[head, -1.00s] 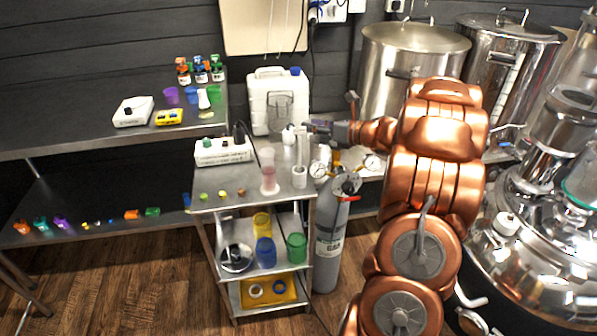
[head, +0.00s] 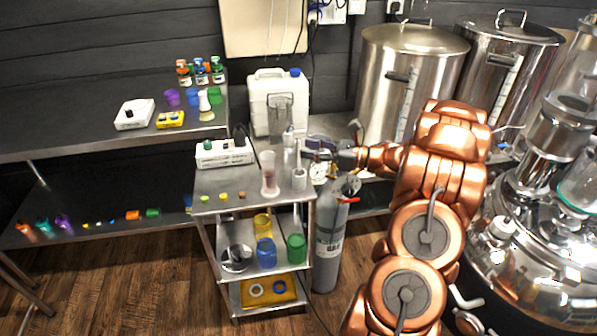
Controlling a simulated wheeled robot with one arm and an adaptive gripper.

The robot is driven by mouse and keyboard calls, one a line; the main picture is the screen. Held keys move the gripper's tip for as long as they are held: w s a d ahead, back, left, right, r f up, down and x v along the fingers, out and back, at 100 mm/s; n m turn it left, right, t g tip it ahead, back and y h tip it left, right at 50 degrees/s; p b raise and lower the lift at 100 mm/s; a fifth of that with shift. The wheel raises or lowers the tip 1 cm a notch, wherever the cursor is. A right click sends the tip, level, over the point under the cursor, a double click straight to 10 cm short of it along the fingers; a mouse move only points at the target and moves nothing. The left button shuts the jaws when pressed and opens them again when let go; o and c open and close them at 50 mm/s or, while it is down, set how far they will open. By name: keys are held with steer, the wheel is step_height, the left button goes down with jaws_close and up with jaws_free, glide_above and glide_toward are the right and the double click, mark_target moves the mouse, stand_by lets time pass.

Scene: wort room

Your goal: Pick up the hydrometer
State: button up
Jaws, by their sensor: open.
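The cart's top (head: 240,183) holds a clear cylinder with pinkish contents (head: 269,177) near its right side. Right of it stands a short white holder (head: 299,180), with a thin pale upright shape above it that may be the hydrometer (head: 299,156); it is too small to tell for sure. My gripper (head: 308,148) reaches in from the right, its open fingers pointing left, at the height of this thin shape and very close to it. I cannot tell whether they touch. A pale bottle-like piece (head: 288,148) stands just behind and left.
A white jug (head: 270,95) and steel kettles (head: 405,75) stand behind. A grey gas cylinder (head: 329,240) with gauges stands right of the cart, below my arm. A white device (head: 222,153) and small coloured pieces lie on the cart's left.

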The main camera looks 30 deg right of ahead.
mark_target(299, 170)
steer(key=shift+p+x, duration=0.6)
steer(key=shift+x, duration=1.2)
steer(key=shift+c, duration=0.4)
jaws_close()
